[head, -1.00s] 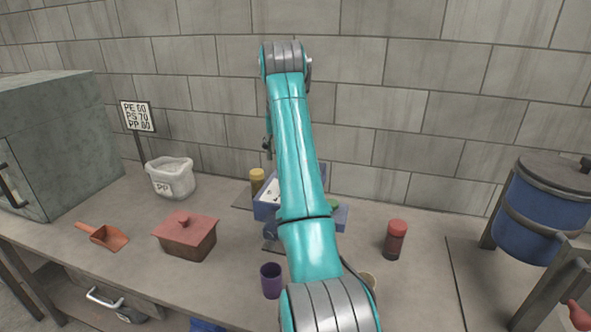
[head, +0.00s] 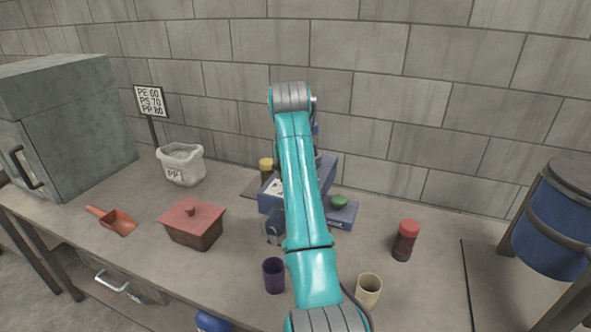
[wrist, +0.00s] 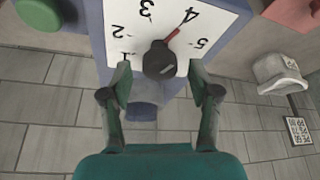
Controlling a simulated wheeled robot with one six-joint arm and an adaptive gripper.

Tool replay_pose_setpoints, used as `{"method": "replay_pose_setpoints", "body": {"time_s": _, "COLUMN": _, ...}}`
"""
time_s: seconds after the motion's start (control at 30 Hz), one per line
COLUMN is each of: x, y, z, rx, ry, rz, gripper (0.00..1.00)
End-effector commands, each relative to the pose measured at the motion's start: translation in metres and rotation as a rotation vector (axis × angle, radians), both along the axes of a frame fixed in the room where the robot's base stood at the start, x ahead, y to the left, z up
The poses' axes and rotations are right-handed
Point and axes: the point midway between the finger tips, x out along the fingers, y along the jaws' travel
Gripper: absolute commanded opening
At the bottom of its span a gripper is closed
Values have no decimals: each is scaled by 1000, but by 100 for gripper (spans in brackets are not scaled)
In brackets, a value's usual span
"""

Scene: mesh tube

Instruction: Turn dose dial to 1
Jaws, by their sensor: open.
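The dose dial (wrist: 160,60) is a dark round knob with a red pointer on a white face (wrist: 118,14) numbered 1 to 5. In the wrist view the pointer aims at the 4. My gripper (wrist: 161,75) is open, with one fingertip on each side of the knob. I cannot tell whether either finger touches it. In the head view the blue dosing machine (head: 328,170) stands at the wall, mostly behind my arm. Part of its white dial face (head: 275,188) shows left of the arm; the knob is hidden there.
A green button (head: 338,202) sits at the machine's right. A purple cup (head: 274,276), beige cup (head: 369,291) and red-capped jar (head: 405,241) stand in front and right. A red-lidded box (head: 192,224), scoop (head: 117,222) and PP bag (head: 181,165) are left.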

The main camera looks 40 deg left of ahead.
Motion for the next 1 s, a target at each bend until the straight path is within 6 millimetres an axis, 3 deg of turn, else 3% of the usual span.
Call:
{"method": "replay_pose_setpoints", "body": {"time_s": 0.17, "x": 0, "y": 0, "z": 0, "rx": 0, "ry": 0, "rz": 0, "gripper": 61}}
{"method": "replay_pose_setpoints", "body": {"time_s": 0.43, "x": 0, "y": 0, "z": 0, "rx": 0, "ry": 0, "rz": 0, "gripper": 1}}
{"method": "replay_pose_setpoints", "body": {"time_s": 0.77, "x": 0, "y": -1, "z": 0, "rx": -1, "ry": -1, "rz": 34, "gripper": 2}}
{"method": "replay_pose_setpoints", "body": {"time_s": 1.0, "x": 1, "y": -1, "z": 0, "rx": -1, "ry": 1, "rz": 168, "gripper": 2}}
